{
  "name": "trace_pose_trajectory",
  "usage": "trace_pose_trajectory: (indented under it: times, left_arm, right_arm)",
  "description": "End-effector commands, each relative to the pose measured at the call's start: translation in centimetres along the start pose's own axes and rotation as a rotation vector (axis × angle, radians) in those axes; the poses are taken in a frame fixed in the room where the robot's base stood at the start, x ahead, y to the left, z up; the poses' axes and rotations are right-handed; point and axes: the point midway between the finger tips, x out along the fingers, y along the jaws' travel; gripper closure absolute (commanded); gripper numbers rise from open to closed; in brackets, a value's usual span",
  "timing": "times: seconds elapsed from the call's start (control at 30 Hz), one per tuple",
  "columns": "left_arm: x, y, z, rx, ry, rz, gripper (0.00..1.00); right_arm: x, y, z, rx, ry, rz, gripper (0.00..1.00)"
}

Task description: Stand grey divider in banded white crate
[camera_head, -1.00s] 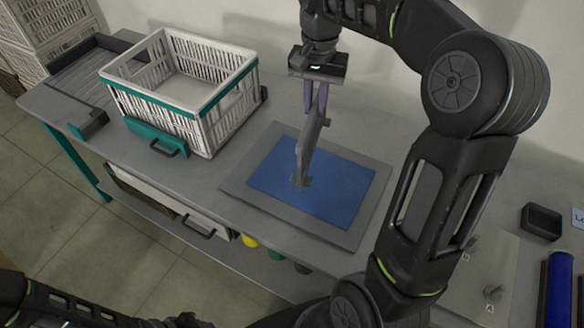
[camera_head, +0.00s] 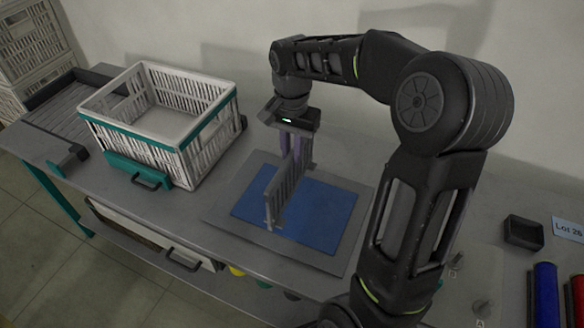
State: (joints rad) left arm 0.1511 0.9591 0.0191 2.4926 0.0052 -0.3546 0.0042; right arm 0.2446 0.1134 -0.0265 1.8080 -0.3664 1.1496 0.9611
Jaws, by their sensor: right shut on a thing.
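The grey divider (camera_head: 284,187) is a slatted panel standing on edge over the blue mat (camera_head: 325,212). I cannot tell whether its lower edge touches the mat. My right gripper (camera_head: 290,155) comes from above and is shut on the divider's upper edge, with its fingers partly hidden behind the panel. The white crate (camera_head: 205,142) with a teal band stands to the left on the bench, open at the top and empty as far as I see. My left gripper is not in view.
A teal handled part (camera_head: 135,170) sits at the crate's front. A grey tray (camera_head: 60,115) lies left of the crate. A small black bin (camera_head: 523,233), a blue spool (camera_head: 543,290) and a red spool (camera_head: 575,298) are at the right. Other white crates (camera_head: 35,45) stand at the far left.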

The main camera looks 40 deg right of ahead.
Motion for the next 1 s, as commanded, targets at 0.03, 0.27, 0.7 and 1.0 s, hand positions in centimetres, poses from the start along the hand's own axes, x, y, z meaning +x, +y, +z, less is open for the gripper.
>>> trace_pose_trajectory:
  times: [0.03,0.27,0.7,1.0]
  left_arm:
    - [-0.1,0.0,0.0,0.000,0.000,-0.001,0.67]
    - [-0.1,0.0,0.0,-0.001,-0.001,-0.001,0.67]
    - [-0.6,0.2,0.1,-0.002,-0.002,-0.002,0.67]
    - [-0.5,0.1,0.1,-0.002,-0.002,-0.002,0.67]
  right_arm:
    - [0.5,0.1,0.0,0.000,-0.001,0.003,1.00]
    - [0.9,0.0,-0.1,0.000,0.001,0.000,1.00]
    - [4.5,0.0,0.0,0.001,-0.001,0.001,1.00]
    - [4.7,0.0,0.0,0.000,0.001,-0.001,1.00]
